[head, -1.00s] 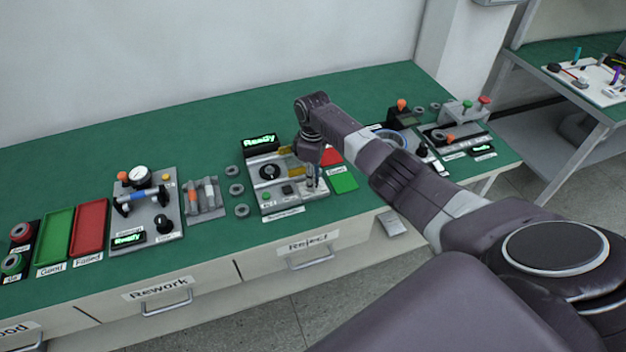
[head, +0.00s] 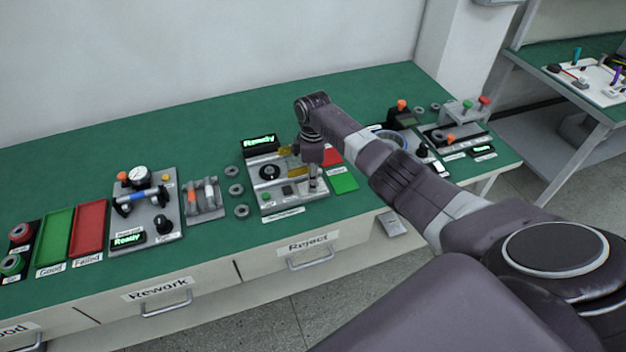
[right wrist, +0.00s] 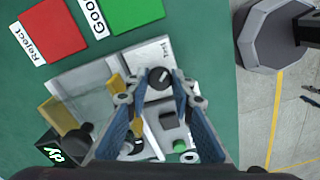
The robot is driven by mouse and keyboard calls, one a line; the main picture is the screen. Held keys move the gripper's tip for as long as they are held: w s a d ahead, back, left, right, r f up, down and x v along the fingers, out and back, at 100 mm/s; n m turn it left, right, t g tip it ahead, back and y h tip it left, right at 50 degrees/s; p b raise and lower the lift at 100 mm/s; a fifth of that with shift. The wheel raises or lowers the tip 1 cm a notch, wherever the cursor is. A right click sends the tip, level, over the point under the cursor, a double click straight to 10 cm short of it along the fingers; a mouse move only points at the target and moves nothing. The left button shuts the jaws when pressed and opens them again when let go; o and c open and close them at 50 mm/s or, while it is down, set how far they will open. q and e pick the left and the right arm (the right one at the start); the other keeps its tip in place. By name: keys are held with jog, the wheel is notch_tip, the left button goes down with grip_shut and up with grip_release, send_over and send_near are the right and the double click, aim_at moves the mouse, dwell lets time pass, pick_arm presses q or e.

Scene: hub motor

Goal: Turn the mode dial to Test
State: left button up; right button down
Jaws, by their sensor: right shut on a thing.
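The mode dial (right wrist: 160,78) is a round black knob with a white pointer mark, at the near right part of the grey test panel (right wrist: 150,52). A small label reading Test is printed beside it on the panel. My right gripper (right wrist: 160,88) points down over the panel, its blue fingers on both sides of the dial and shut on it. In the head view my right gripper (head: 313,180) stands at the panel's right side and hides the dial. My left gripper is not in view.
A green Good pad (head: 344,183) and red Reject pad (head: 332,156) lie right of the panel. A lit Ready display (head: 260,141) stands behind it. Another black knob (head: 270,172) is on the panel. Loose rings (head: 236,189) lie to its left.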

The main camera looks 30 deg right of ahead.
jog(key=c, duration=1.7)
grip_release()
jog(key=shift+r, duration=0.1)
jog(key=shift+o, duration=0.2)
notch_tip(320, 180, up, 12)
